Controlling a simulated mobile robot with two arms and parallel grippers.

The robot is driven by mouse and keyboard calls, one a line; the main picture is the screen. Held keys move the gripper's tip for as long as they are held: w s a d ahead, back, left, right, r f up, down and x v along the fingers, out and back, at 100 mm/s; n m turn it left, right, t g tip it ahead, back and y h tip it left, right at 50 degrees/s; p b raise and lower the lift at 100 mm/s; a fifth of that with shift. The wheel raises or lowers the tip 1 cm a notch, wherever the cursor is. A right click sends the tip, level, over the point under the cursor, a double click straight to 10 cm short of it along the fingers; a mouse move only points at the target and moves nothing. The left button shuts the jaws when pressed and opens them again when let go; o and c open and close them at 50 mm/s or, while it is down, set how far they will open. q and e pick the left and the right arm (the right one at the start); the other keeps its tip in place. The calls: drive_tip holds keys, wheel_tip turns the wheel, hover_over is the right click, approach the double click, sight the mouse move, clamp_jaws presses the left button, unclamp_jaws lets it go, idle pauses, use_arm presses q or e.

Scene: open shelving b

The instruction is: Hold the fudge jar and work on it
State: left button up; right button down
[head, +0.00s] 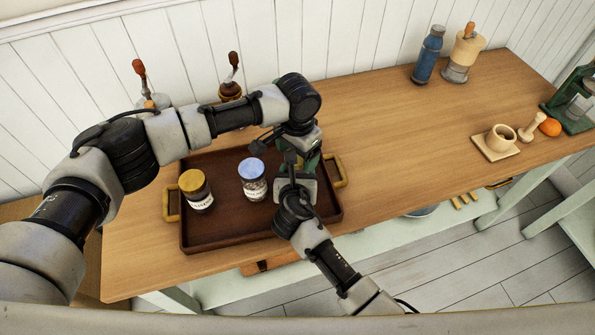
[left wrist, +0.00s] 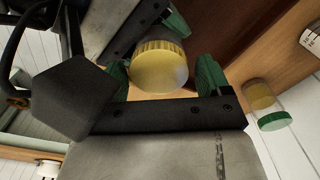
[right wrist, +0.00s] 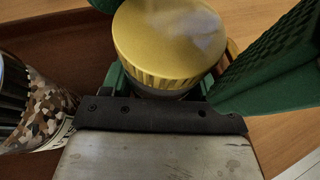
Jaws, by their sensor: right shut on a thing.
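The held jar, which I take as the fudge jar, has a gold ridged lid (left wrist: 160,66). The lid also fills the upper middle of the right wrist view (right wrist: 168,42). My right gripper (head: 294,182) is shut on the jar's body below the lid. My left gripper (head: 296,152) comes from above, its green fingers on either side of the lid with gaps showing, so it is open around it. The jar's label is not visible. In the head view the two grippers hide the jar, over the right part of the brown tray (head: 222,240).
In the tray stand a gold-lidded jar (head: 196,190) and a blue-lidded jar (head: 252,180), the latter close to my grippers. Two hand grinders (head: 231,80) stand behind the tray. A blue bottle (head: 428,55) and a mortar (head: 499,140) are farther right. The middle of the tabletop is clear.

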use_arm(q)
drive_tip(key=shift+o, duration=1)
drive_tip(key=shift+r, duration=2.25)
drive_tip(key=shift+c, duration=0.5)
wheel_tip(320, 180, up, 4)
drive_tip(key=n, duration=0.3)
drive_tip(key=shift+f, duration=0.25)
